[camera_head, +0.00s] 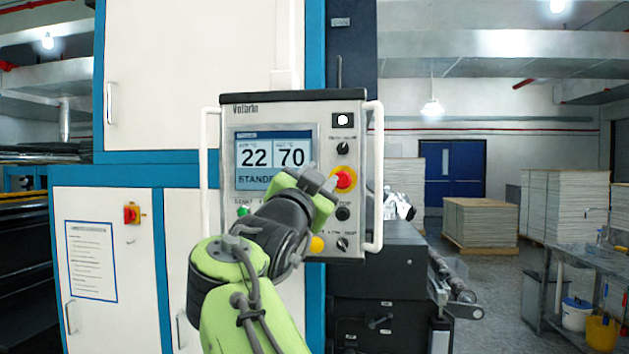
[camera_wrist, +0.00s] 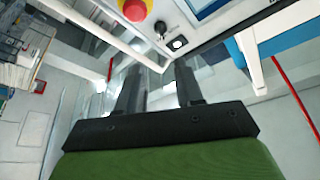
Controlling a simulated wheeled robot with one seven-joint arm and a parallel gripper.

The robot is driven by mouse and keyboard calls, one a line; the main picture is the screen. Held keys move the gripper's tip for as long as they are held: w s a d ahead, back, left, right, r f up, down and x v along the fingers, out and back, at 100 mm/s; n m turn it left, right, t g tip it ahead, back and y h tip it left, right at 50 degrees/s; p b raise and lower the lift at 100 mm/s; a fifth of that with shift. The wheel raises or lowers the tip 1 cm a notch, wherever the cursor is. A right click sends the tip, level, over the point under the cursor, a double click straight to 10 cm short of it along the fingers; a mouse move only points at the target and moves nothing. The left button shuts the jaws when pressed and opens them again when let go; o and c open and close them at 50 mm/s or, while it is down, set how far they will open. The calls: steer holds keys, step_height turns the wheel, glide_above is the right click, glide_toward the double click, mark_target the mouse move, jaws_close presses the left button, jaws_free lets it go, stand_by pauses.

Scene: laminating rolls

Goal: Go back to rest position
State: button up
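My gripper (camera_head: 322,181) is raised in front of a grey control panel (camera_head: 296,108) in the head view. Its fingers are apart and nothing is held between them. In the wrist view the gripper (camera_wrist: 157,85) also shows a clear gap between its two dark fingers. The red stop button (camera_head: 344,180) on its yellow ring is just right of the fingertips in the head view. In the wrist view the same red button (camera_wrist: 134,8) is at the top, beyond the fingers. I cannot tell whether anything touches the panel. My arm hides part of its lower controls.
The panel's screen (camera_head: 262,177) reads 22 and 70, with partly hidden text below. White handles (camera_head: 375,180) flank the panel. A white and blue machine cabinet (camera_head: 200,60) stands behind. Pallet stacks (camera_head: 480,222) and a metal table (camera_head: 590,262) with buckets are at right, beyond open floor.

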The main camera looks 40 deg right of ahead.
steer(key=a+f+n+t+y+p, duration=0.2)
steer(key=a+f+n+t+y, duration=0.1)
steer(key=a+f+n+y, duration=1.05)
steer(key=s+a+f+n+g+y, duration=0.2)
steer(key=s+a+f, duration=0.2)
steer(key=f, duration=0.5)
steer(key=s+a+f+n+g+y, duration=0.2)
steer(key=s+a+f, duration=0.3)
steer(key=s+f, duration=0.3)
steer(key=s+a+f+n+g+y, duration=0.2)
steer(key=s+a+f+g, duration=0.1)
steer(key=s+f, duration=0.4)
step_height(320, 180, down, 3)
steer(key=shift+a+r+p, duration=0.2)
steer(key=shift+a+p, duration=0.15)
steer(key=shift+a, duration=0.55)
